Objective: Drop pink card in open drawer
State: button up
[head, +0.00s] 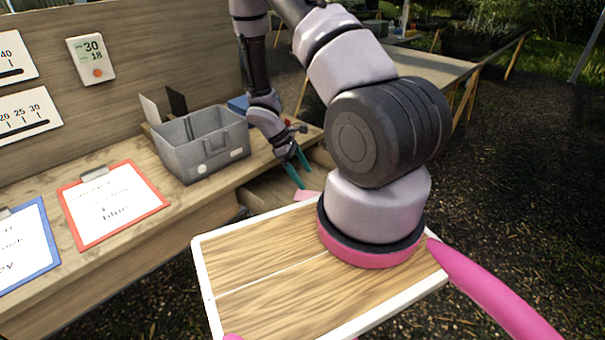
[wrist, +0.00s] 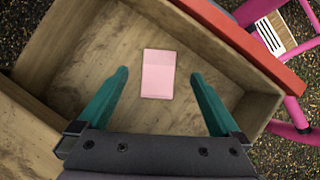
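The pink card (wrist: 158,73) shows in the wrist view between and beyond my fingertips, over the floor of the open drawer (wrist: 60,45). It looks flat, and no finger touches it; whether it rests on the drawer floor is hard to tell. In the head view a pink patch of the card (head: 307,196) shows just below my gripper (head: 301,175). My gripper's teal fingers are spread apart and empty, pointing down over the drawer (head: 265,194), which is pulled out under the bench. My arm hides part of the drawer in the head view.
A grey bin (head: 200,146) stands on the bench left of my gripper. A red clipboard (head: 113,203) and a blue clipboard (head: 25,245) lie further left. A red edge (wrist: 245,45) runs along the drawer's upper right side in the wrist view.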

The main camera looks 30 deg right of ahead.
jog(key=v, duration=1.1)
dwell(0.5)
jog(key=s+a+r+m+t+y, duration=0.15)
jog(key=r+m, duration=0.25)
jog(key=r, duration=0.8)
jog(key=s+a+r+m+t+y, duration=0.1)
jog(key=s+r+m+t+y, duration=0.15)
jog(key=r, duration=0.95)
jog(key=s+a+r+m+t+y, duration=0.2)
jog(key=s+r+m+t, duration=0.5)
jog(key=s+r, duration=0.5)
notch_tip(320, 180, up, 4)
jog(key=shift+s+a+f+m+y, duration=0.15)
jog(key=shift+s+a+m+y, duration=0.2)
jog(key=shift+a, duration=0.35)
